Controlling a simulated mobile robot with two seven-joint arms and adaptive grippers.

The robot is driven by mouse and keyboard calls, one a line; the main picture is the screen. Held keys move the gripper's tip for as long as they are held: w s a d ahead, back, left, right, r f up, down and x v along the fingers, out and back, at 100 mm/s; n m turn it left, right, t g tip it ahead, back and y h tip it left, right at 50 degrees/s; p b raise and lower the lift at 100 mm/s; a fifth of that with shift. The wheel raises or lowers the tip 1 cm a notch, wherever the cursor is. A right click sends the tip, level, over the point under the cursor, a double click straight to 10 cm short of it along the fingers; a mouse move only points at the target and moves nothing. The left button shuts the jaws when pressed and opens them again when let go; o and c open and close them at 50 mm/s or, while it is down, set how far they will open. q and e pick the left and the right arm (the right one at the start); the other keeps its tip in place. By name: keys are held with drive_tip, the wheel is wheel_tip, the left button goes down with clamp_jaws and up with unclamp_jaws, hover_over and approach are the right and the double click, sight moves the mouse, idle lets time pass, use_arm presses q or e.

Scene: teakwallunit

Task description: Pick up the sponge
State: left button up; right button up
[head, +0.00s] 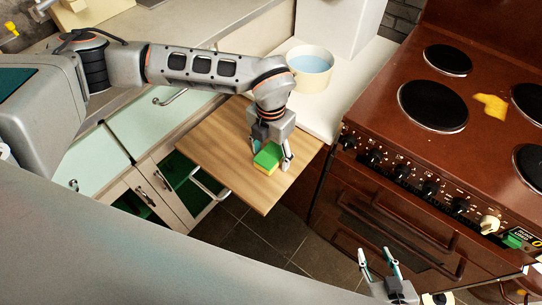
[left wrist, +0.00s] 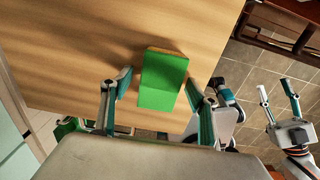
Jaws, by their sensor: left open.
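The sponge (head: 268,158) is a small block with a green top and a yellow side. It lies on a pull-out wooden board (head: 205,155). My left gripper (head: 271,163) is over the board with its fingers apart, one on either side of the sponge. In the left wrist view the green sponge (left wrist: 163,80) lies between the two open fingertips (left wrist: 158,86), with a visible gap to the left finger; the right finger is close to its edge. My right gripper (head: 378,258) is low at the front right, its fingers apart and empty, away from the board.
A brown stove (head: 480,60) with dark hotplates and a yellow item (head: 491,105) on top stands to the right of the board. A bowl (head: 311,68) with a blue inside sits on the white counter behind. An open drawer handle (head: 208,185) is below the board's left edge.

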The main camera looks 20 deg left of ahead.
sight(271, 153)
use_arm(q)
drive_tip(key=shift+f, duration=0.1)
drive_tip(key=c, duration=1)
wheel_tip(271, 153, up, 20)
drive_tip(key=p, duration=0.1)
drive_tip(key=shift+o, duration=0.6)
drive_tip(key=shift+c, duration=1)
